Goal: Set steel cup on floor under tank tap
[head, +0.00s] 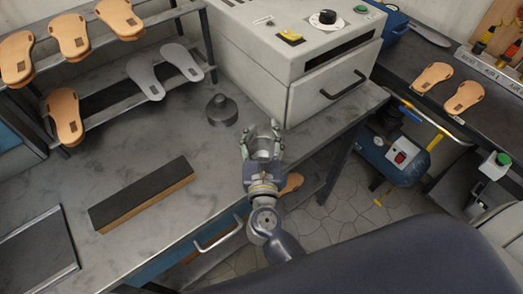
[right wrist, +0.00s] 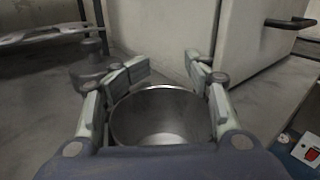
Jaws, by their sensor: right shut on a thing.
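My right gripper (head: 262,132) is shut on the steel cup (right wrist: 162,118), with fingers on both sides of its wall. In the right wrist view the cup's round mouth faces the camera and its inside looks empty. In the head view the gripper and cup are over the front part of the bench, before the grey oven. The blue tank (head: 378,160) stands on the floor to the right of the bench, apart from the cup. A small yellow piece, maybe the tap (head: 378,202), shows low at its left side. My left gripper is not in view.
The grey oven (head: 290,60) stands behind the gripper. A dark round weight (head: 222,110) and a long sanding block (head: 142,193) are on the bench (head: 100,255). A sandal rack (head: 125,90) is at the left. Some bare floor (head: 345,225) shows below the tank.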

